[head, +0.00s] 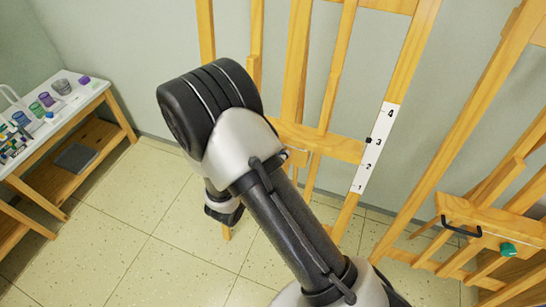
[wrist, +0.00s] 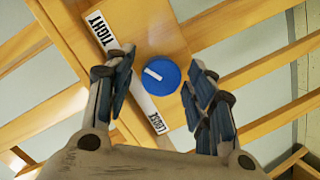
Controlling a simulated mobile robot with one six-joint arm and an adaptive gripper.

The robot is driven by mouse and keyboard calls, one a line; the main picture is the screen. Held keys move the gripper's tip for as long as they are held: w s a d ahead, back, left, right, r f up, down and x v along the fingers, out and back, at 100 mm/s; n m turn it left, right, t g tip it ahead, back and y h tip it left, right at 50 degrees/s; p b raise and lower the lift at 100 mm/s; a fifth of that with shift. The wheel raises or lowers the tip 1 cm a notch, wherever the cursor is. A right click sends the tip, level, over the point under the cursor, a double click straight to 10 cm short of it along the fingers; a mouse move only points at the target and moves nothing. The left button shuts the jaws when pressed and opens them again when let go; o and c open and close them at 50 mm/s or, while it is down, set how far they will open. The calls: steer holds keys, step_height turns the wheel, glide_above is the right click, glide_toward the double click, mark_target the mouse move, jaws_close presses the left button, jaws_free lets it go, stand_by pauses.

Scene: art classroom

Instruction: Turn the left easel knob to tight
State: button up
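In the wrist view a round blue knob (wrist: 165,82) with a short white pointer line sits on a wooden easel bar. A white label strip beside it reads TIGHT (wrist: 101,28) at its upper-left end and LOOSE (wrist: 155,119) at its lower end. The pointer line runs to the left and slightly up, between the two words. My gripper (wrist: 161,69) is open, with one finger on each side of the knob. Gaps show between the fingers and the knob. In the head view my arm hides the knob and the gripper.
The wooden easel (head: 343,150) carries a 1-to-4 scale strip (head: 376,148). Another easel at the right has a black handle (head: 461,228) and a green knob (head: 508,249). A side table (head: 75,118) with art supplies stands at the left; the tiled floor between is clear.

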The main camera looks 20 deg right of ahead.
stand_by(0.3)
steer(key=v, duration=0.8)
stand_by(0.5)
steer(key=s+d+r+m+g, duration=0.4)
steer(key=s+d+r+g, duration=0.5)
steer(key=s+d+r, duration=0.35)
steer(key=s+a+r+n+t+y, duration=0.1)
steer(key=s+a+r+t+y, duration=0.2)
steer(key=s+a+r+y, duration=0.4)
steer(key=s+r+y, duration=0.1)
steer(key=s+y, duration=0.1)
steer(key=shift+s+a+r+n+y, duration=0.25)
steer(key=shift+s+r+n+y, duration=0.05)
steer(key=shift+s+n, duration=0.1)
